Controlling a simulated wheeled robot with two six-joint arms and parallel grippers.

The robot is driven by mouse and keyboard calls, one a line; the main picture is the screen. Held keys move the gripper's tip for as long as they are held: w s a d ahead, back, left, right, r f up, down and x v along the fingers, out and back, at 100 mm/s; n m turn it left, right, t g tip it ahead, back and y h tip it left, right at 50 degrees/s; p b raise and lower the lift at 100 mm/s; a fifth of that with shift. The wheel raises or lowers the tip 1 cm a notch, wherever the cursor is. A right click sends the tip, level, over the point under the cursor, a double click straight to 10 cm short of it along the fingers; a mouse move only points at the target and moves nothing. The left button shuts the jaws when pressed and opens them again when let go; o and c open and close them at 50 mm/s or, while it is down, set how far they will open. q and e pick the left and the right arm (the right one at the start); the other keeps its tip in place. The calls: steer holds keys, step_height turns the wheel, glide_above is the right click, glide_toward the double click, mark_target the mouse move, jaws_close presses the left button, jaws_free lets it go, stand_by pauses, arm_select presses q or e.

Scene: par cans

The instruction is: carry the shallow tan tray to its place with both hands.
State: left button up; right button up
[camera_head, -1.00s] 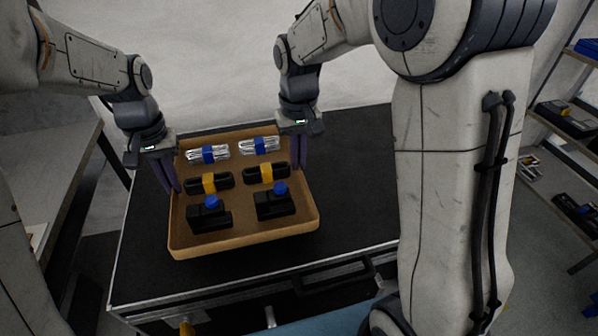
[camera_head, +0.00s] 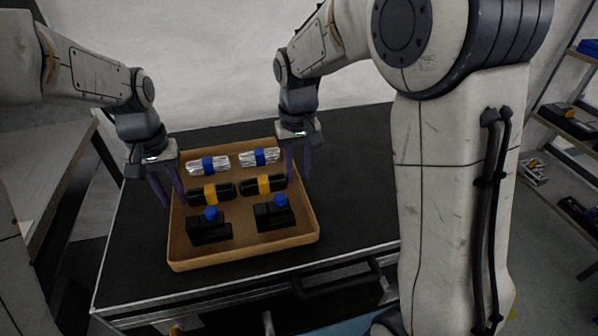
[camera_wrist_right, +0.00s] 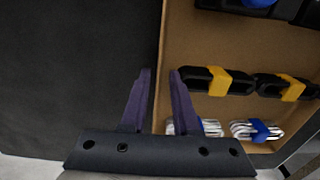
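The shallow tan tray (camera_head: 240,255) rests on the black top of a cabinet in the head view. It holds silver bundles with blue bands (camera_head: 208,166), black bundles with yellow bands (camera_head: 212,192) and black blocks with blue knobs (camera_head: 209,229). My left gripper (camera_head: 168,203) is open at the tray's left wall, fingers apart. My right gripper (camera_head: 298,178) is open at the right wall. In the right wrist view its fingers (camera_wrist_right: 160,73) stand apart on either side of the tray's wall (camera_wrist_right: 160,60). Whether the left fingers touch the wall is unclear.
The black cabinet top (camera_head: 350,190) is bare to the right of the tray and behind it. A drawer handle (camera_head: 335,282) runs along the cabinet's front. A grey table (camera_head: 60,175) stands at left, and shelves with boxes (camera_head: 567,118) stand at far right.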

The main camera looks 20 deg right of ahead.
arm_select(q)
steer(key=shift+r, duration=0.15)
arm_select(e)
steer(key=shift+d+r, duration=0.1)
steer(key=shift+r, duration=0.2)
arm_select(q)
step_height(320, 180, up, 12)
arm_select(e)
step_height(320, 180, up, 12)
steer(key=shift+f, duration=0.2)
stand_by(0.4)
stand_by(0.3)
